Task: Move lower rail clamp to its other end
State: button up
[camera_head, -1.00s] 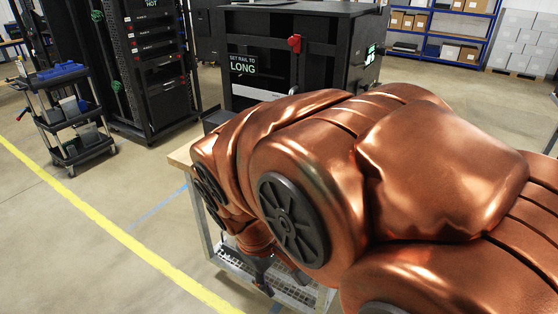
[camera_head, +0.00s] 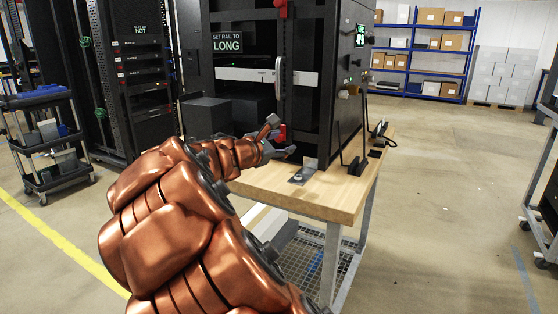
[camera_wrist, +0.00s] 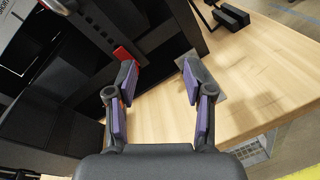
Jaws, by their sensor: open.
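The lower rail clamp appears as a small red block (camera_head: 282,133) low on the dark cabinet's front, partly hidden by my gripper (camera_head: 275,140) in the head view. A red piece (camera_wrist: 123,54), seemingly the same clamp, shows in the wrist view just beyond the left fingertip. My gripper (camera_wrist: 158,74) is open and empty there, fingers wide apart over the wooden table. I cannot tell whether the left finger touches the clamp. Another red clamp (camera_head: 281,9) sits higher on the same upright. A silver rail (camera_head: 248,75) with a handle crosses the cabinet below a "SET RAIL TO LONG" sign (camera_head: 227,42).
The cabinet (camera_head: 312,115) stands on a wooden table (camera_head: 335,190). A metal plate (camera_head: 302,173) and black stands (camera_head: 355,165) are on the tabletop. Dark boxes (camera_head: 207,116) stand left of my gripper. A tool cart (camera_head: 50,145) and server rack (camera_head: 140,70) are farther left.

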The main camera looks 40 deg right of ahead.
aim_at(278, 139)
jog(key=w+f+n+t+b, duration=0.2)
jog(key=w+f+n+b, duration=0.15)
jog(key=w, duration=0.25)
jog(key=shift+n+h, duration=0.4)
jog(key=shift+n, duration=0.15)
jog(key=shift+w+r+b+x, duration=0.15)
jog(key=shift+b+x, duration=0.05)
jog(key=shift+x, duration=1.95)
jog(key=shift+w+r+b+x, duration=0.1)
jog(key=shift+r+b+x, duration=0.05)
jog(key=shift+x, duration=1.95)
jog(key=shift+c, duration=0.2)
jog(key=shift+a, duration=0.1)
grip_shut()
